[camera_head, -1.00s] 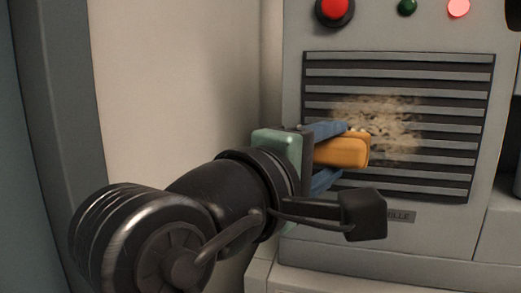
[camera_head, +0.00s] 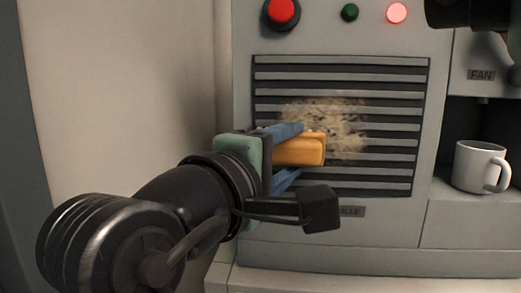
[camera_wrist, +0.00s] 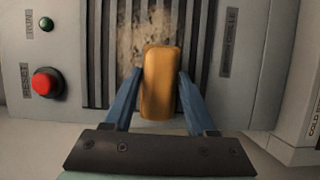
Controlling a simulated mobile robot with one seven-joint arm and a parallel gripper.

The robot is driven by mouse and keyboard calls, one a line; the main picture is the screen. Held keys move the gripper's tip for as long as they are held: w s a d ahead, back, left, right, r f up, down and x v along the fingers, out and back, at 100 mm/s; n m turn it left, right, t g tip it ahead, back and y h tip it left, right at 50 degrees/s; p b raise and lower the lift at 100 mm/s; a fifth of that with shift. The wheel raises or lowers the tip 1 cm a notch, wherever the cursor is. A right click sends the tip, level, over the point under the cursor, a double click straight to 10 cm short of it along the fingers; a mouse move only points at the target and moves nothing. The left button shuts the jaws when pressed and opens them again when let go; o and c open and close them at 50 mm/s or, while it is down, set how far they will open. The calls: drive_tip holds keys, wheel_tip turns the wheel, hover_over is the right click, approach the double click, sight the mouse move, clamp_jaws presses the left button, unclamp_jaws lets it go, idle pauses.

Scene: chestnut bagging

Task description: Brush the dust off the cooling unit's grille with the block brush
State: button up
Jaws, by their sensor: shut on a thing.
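The cooling unit's grille (camera_head: 390,157) is a panel of horizontal slats on the grey front. A patch of tan dust (camera_head: 335,122) covers its middle. It also shows in the wrist view (camera_wrist: 147,28). My gripper (camera_head: 294,155) is shut on the block brush (camera_head: 303,150), an orange-yellow block held between blue fingers. In the wrist view the brush (camera_wrist: 159,85) sits between the fingertips, in front of the grille and just beside the dust. The brush's bristles are hidden, and I cannot tell whether it touches the slats.
Above the grille are a red button (camera_head: 281,12), a green button (camera_head: 349,12) and a lit pink-red lamp (camera_head: 396,13). A white mug (camera_head: 478,165) stands in a recess at the right, under a FAN label (camera_head: 481,75). A plain wall (camera_head: 120,90) is at the left.

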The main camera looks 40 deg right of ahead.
drive_tip(key=shift+s+d+r+p, duration=0.85)
drive_tip(key=shift+s+d+p, duration=1.5)
drive_tip(key=shift+s+d, duration=1.35)
drive_tip(key=shift+w+a+p, duration=1.2)
drive_tip(key=shift+w+a, duration=2.9)
drive_tip(key=shift+w, duration=0.05)
drive_tip(key=shift+r+p, duration=0.75)
drive_tip(key=shift+s+d+r, duration=0.55)
drive_tip(key=shift+s+d, duration=3.25)
drive_tip(key=shift+s, duration=0.65)
drive_tip(key=shift+w+a+r, duration=0.1)
drive_tip(key=shift+w+a, duration=1.15)
drive_tip(key=shift+w, duration=0.25)
drive_tip(key=shift+w+a+f, duration=0.1)
drive_tip(key=shift+w+a, duration=1.2)
drive_tip(key=shift+w, duration=0.2)
drive_tip(key=shift+w+a+r, duration=0.1)
drive_tip(key=shift+w+a, duration=1.15)
drive_tip(key=shift+w, duration=0.25)
